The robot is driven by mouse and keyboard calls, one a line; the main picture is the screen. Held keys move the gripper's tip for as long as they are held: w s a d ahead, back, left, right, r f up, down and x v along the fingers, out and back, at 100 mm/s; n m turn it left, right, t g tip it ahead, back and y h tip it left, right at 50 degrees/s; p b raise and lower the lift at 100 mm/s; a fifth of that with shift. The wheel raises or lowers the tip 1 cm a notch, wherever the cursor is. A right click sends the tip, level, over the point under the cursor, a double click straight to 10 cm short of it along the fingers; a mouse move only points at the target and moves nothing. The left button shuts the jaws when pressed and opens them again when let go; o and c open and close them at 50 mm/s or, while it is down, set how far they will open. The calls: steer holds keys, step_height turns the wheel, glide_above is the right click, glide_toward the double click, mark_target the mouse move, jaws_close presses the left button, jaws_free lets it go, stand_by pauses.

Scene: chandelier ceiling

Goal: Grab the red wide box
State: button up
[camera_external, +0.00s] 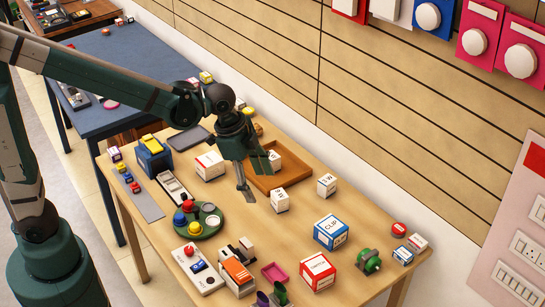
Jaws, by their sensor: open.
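A red and white box (318,271) with printed lettering stands near the front edge of the wooden table. A wide white box with red markings (209,165) lies farther back, left of my gripper. I cannot tell for certain which is the red wide box. My gripper (255,180) points down above the middle of the table, open, with nothing visible between its fingers. It is right of the wide white box and well behind the red and white box. It partly covers a wooden tray (296,181) and a small white box in it.
A blue and white box (330,231) and small white boxes (279,200) stand right of centre. A green round tray (198,221) with coloured pieces is at left. A green device (369,260) sits near the right edge. A panelled wall (420,120) borders the table's back.

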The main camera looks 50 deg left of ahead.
steer(key=w+d+f+m+g+p, duration=0.1)
steer(key=w+d+f+m+p, duration=0.25)
steer(key=d, duration=0.75)
steer(key=m+g+p, duration=0.2)
steer(key=m, duration=0.2)
glide_above(317, 264)
steer(key=a, duration=0.1)
step_height(317, 264, down, 8)
steer(key=shift+a+f, duration=0.15)
steer(key=shift+d+f, duration=0.45)
steer(key=shift+d, duration=0.05)
steer(key=shift+d+f, duration=0.15)
steer(key=shift+f, duration=1.1)
steer(key=shift+d+f+b, duration=0.15)
steer(key=shift+f+b, duration=0.05)
steer(key=shift+f, duration=1.1)
steer(key=shift+d+f+b, duration=0.1)
steer(key=shift+f+b, duration=0.05)
steer(key=shift+f, duration=1.15)
